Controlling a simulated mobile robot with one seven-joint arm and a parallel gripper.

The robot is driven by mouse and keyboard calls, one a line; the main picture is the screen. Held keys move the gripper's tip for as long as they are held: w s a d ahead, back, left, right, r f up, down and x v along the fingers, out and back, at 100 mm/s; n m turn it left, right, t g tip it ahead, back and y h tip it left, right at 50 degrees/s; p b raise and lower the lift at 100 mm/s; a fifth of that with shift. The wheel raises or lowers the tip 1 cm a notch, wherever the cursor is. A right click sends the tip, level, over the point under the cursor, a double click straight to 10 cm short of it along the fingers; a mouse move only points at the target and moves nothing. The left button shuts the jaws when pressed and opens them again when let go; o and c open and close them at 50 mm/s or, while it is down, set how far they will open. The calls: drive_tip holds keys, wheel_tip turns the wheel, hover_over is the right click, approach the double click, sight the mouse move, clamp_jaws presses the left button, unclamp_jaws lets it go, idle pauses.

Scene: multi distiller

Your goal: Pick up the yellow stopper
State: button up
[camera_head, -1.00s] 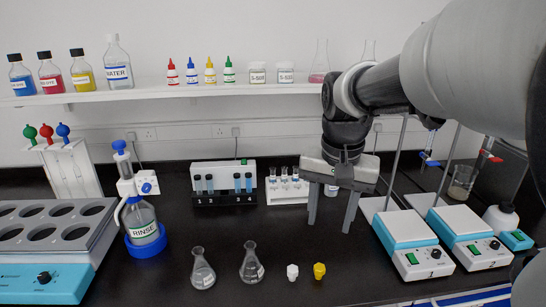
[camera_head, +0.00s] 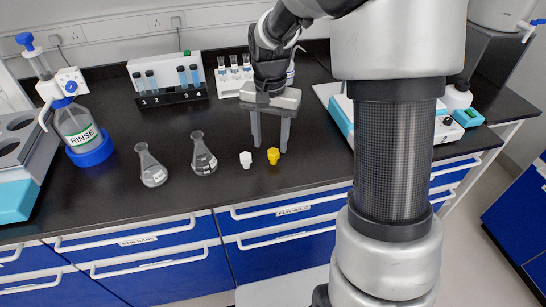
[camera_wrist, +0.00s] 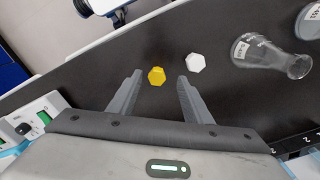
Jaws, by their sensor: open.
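The yellow stopper (camera_head: 273,156) stands on the black bench near its front edge. In the wrist view the yellow stopper (camera_wrist: 156,76) shows just beyond the fingertips, roughly midway between them. My gripper (camera_head: 270,148) is open and empty, with its fingers pointing down. In the head view its fingertips are just behind the stopper, one on each side. In the wrist view my gripper (camera_wrist: 159,74) has nothing between its fingers. I cannot tell the exact height of the fingertips above the bench.
A white stopper (camera_head: 246,160) stands just left of the yellow one. Two flasks (camera_head: 203,153) (camera_head: 151,165) stand farther left. A tube rack (camera_head: 168,78) is behind. A stirrer plate (camera_head: 340,115) is to the right, partly hidden by my arm. The bench's front edge is close.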

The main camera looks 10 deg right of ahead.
sight(273, 153)
drive_tip(key=f, duration=0.3)
drive_tip(key=f+b, duration=0.1)
drive_tip(key=f, duration=0.1)
drive_tip(key=shift+d+f, duration=0.25)
drive_tip(key=shift+f, duration=0.1)
drive_tip(key=c, duration=1.1)
